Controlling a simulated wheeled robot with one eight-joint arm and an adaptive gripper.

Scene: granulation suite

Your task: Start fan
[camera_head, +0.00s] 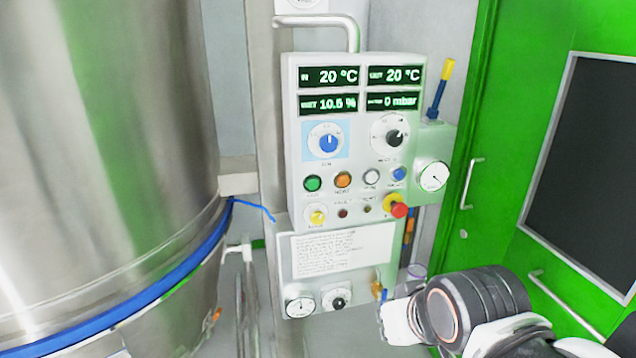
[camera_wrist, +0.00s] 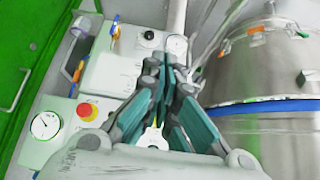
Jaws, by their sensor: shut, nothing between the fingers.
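The control panel (camera_head: 340,160) stands upright at the picture's centre, with four green-lit readouts at its top. A blue knob (camera_head: 329,143) sits on a light-blue patch with a small blurred label below. A green button (camera_head: 312,183) and an orange button (camera_head: 343,180) are in the row beneath, beside a white and a blue button. My gripper (camera_wrist: 163,75) is shut and empty in the wrist view, its fingers covering part of the panel. In the head view my wrist is low right of the panel, apart from the buttons.
A red emergency stop (camera_head: 399,209) on a yellow base sits at the panel's lower right; it also shows in the wrist view (camera_wrist: 88,110). A gauge (camera_head: 432,177) juts out at the right. A steel vessel (camera_head: 100,150) fills the left. A green door (camera_head: 500,150) is at right.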

